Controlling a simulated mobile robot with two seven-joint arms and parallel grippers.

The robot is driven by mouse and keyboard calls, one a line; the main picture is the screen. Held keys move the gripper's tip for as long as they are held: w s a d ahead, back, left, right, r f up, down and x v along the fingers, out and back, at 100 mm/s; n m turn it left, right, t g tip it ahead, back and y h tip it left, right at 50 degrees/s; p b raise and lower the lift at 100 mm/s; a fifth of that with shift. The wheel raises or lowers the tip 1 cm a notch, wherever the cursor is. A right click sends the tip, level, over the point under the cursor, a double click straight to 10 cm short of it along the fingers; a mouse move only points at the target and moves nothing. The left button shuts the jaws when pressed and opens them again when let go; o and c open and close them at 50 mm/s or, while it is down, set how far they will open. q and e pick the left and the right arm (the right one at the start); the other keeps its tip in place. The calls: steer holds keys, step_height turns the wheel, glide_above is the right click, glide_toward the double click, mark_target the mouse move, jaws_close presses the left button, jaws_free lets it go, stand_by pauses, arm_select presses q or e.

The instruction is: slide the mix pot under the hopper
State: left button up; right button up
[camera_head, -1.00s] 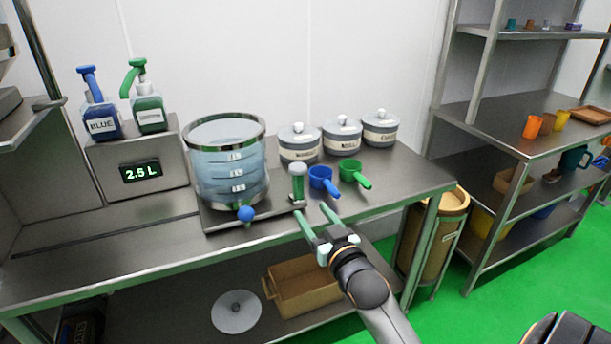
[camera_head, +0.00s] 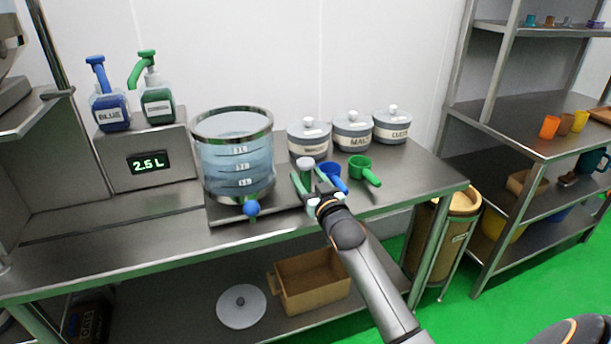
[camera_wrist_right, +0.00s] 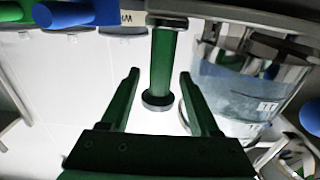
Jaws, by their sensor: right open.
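The mix pot (camera_head: 236,165) is a clear, marked vessel with a metal rim, a blue front knob and bluish liquid. It stands on a flat metal sled (camera_head: 232,213) on the bench. A green upright handle (camera_head: 305,170) with a grey cap rises at the sled's right end; it shows inverted in the wrist view (camera_wrist_right: 161,65). My right gripper (camera_head: 310,180) is open, with its green fingers on either side of the handle. In the wrist view a gap shows between each finger and the handle. I cannot make out the hopper clearly. My left gripper is out of view.
Blue (camera_head: 334,178) and green (camera_head: 361,168) scoops lie close right of the handle, before several lidded jars (camera_head: 352,132). Left of the pot are a display box (camera_head: 150,160) with two pump bottles and clear bench (camera_head: 110,222). A wooden crate (camera_head: 312,284) stands below.

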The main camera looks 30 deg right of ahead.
steer(key=shift+x, duration=0.8)
jaws_close()
stand_by(1.0)
